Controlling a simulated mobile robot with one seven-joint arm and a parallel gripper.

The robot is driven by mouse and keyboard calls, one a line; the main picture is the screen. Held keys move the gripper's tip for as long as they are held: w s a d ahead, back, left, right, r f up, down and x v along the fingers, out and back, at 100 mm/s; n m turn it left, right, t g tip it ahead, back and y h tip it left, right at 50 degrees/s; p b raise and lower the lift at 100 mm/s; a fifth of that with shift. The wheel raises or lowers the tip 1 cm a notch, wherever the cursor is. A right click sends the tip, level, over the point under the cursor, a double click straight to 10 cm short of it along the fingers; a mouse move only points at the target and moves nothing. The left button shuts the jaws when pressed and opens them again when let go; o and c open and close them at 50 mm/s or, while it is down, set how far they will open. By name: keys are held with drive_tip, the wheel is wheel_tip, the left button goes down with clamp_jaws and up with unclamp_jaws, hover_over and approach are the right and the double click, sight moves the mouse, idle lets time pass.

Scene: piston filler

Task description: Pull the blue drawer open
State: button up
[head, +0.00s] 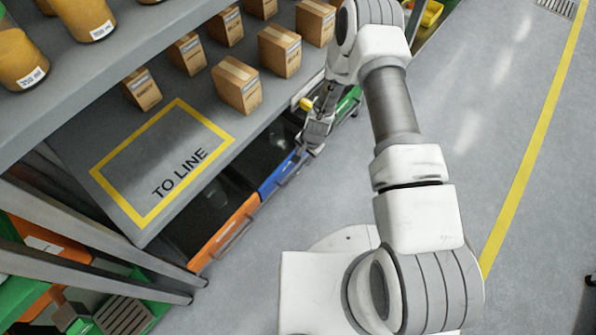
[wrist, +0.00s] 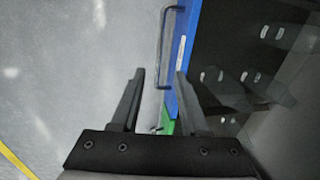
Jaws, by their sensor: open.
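The blue drawer (head: 277,178) sits under the shelf unit between an orange and a green drawer, its dark interior partly visible. In the wrist view its blue front (wrist: 187,50) runs along the right of a grey bar handle (wrist: 162,45). My gripper (wrist: 160,73) is open and empty, its two dark fingers pointing toward the handle. The handle's near end appears between the fingertips; I cannot tell whether they touch it. In the head view my gripper (head: 313,138) is beside the far end of the blue front, partly hidden by my own wrist.
The orange drawer (head: 224,232) is nearer, the green drawer (head: 350,101) farther. Above is a grey shelf with several cardboard boxes (head: 237,84) and a yellow "TO LINE" rectangle (head: 161,163). The floor (head: 500,110) to the right is clear.

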sight(297, 173)
drive_tip(key=f+b, duration=0.1)
drive_tip(key=f, duration=0.3)
drive_tip(key=w+a+f+b, duration=0.1)
drive_tip(key=f+b, duration=0.1)
drive_tip(key=f, duration=0.2)
drive_tip(key=a+f+b, duration=0.1)
drive_tip(key=f, duration=0.3)
drive_tip(key=shift+w+f, duration=0.2)
clamp_jaws()
drive_tip(key=shift+d, duration=0.1)
idle(0.8)
